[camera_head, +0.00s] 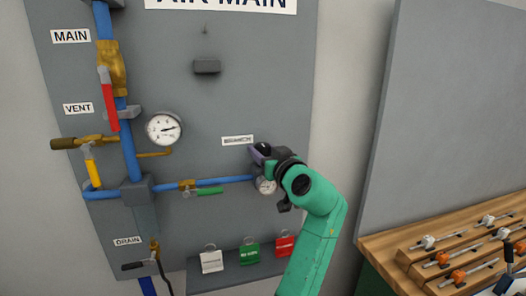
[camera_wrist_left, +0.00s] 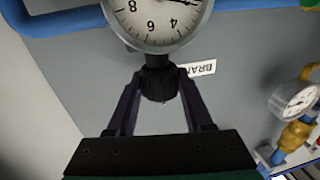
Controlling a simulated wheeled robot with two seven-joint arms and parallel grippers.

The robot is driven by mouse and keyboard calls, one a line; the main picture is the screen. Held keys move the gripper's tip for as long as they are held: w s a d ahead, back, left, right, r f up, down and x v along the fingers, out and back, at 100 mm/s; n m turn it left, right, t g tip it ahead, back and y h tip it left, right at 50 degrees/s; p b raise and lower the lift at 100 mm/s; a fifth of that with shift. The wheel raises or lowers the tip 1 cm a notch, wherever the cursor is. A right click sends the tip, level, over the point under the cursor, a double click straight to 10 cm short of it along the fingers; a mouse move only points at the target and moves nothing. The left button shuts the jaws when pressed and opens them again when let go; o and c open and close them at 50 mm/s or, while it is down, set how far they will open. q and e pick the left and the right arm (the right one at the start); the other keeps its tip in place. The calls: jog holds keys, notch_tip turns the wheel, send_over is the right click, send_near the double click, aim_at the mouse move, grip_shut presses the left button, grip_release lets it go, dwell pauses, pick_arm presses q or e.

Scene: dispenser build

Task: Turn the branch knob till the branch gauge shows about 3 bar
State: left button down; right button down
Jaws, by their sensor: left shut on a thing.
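My left gripper (camera_head: 262,158) reaches the branch line below the BRANCH label (camera_head: 238,140). In the left wrist view its two fingers (camera_wrist_left: 160,95) are shut on the black branch knob (camera_wrist_left: 159,82). The branch gauge (camera_wrist_left: 165,30) sits right beyond the knob, upside down and cut by the top edge. Its dark needle points to the right, on the low side of the 4; I cannot read the exact value. In the head view the branch gauge (camera_head: 266,186) is small and partly behind my gripper. My right gripper is not in view.
The blue branch pipe (camera_head: 225,180) has a green-handled valve (camera_head: 209,191). Tags (camera_head: 249,252) hang below. A wooden rack (camera_head: 440,240) with clamps stands right.

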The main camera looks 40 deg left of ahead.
pick_arm(q)
jog(key=shift+m+t+h, duration=0.4)
jog(key=shift+m+t, duration=0.1)
jog(key=shift+t, duration=0.2)
jog(key=shift+m+t+h, duration=0.5)
jog(key=shift+m+t, duration=0.1)
jog(key=shift+t, duration=0.2)
jog(key=m+t+h, duration=0.1)
jog(key=m+t+h+p, duration=0.1)
jog(key=t, duration=0.1)
jog(key=shift+s+a+r+m+h, duration=0.1)
jog(key=shift+r+m+h, duration=0.1)
jog(key=shift+m+h, duration=0.15)
jog(key=shift+f+m+t+h+p, duration=0.1)
jog(key=shift+m+t+h+p, duration=0.4)
jog(key=shift+h, duration=0.15)
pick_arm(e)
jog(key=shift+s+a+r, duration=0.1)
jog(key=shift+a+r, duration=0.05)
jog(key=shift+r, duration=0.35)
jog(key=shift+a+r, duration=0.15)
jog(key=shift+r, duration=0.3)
